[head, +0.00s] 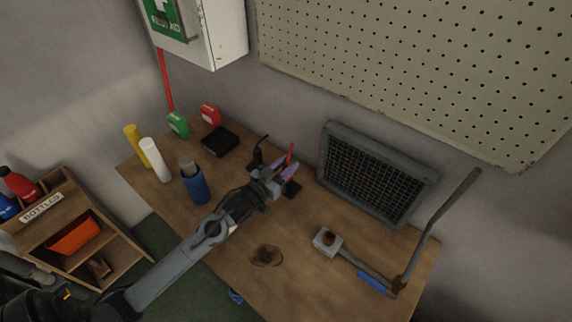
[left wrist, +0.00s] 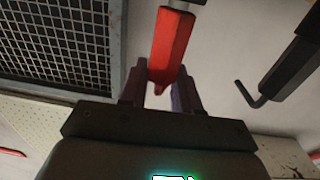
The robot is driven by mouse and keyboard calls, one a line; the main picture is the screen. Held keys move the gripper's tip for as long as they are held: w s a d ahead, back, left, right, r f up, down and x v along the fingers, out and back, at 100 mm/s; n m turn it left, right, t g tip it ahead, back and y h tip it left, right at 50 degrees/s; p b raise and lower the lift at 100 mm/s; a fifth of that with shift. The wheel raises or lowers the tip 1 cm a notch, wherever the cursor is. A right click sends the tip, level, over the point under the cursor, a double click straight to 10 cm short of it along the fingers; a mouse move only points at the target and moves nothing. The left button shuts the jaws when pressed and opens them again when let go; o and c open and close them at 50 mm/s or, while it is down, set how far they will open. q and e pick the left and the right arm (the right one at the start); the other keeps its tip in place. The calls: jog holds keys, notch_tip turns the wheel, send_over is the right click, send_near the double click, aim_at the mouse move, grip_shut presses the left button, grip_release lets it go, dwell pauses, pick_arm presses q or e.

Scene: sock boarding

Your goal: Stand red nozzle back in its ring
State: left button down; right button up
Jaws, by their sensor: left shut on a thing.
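The red nozzle (head: 290,152) is in my left gripper (head: 281,172), above the back middle of the wooden bench. In the left wrist view the red nozzle (left wrist: 172,45) is a faceted red piece with a grey end at the top of the picture. The purple fingers of my left gripper (left wrist: 160,92) are shut on its narrow end. A small dark block (head: 292,189) shows just below the fingers in the head view. I cannot make out a ring; it may be hidden or too small. My right gripper is not in view.
A black piece with a hooked rod (head: 258,156) stands just left of the gripper. A framed mesh filter (head: 376,172) leans on the wall to the right. A blue container (head: 195,186) and yellow and white cylinders stand left. A blue-handled tool (head: 373,283) lies right.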

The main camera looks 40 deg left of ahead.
pick_arm(q)
jog(key=shift+f, duration=0.2)
jog(key=c, duration=0.7)
grip_release()
jog(key=shift+c, duration=0.2)
jog(key=shift+s, duration=0.15)
jog(key=s+p, duration=0.1)
jog(key=s, duration=0.9)
jog(key=shift+s+p, duration=0.3)
jog(key=shift+p, duration=0.1)
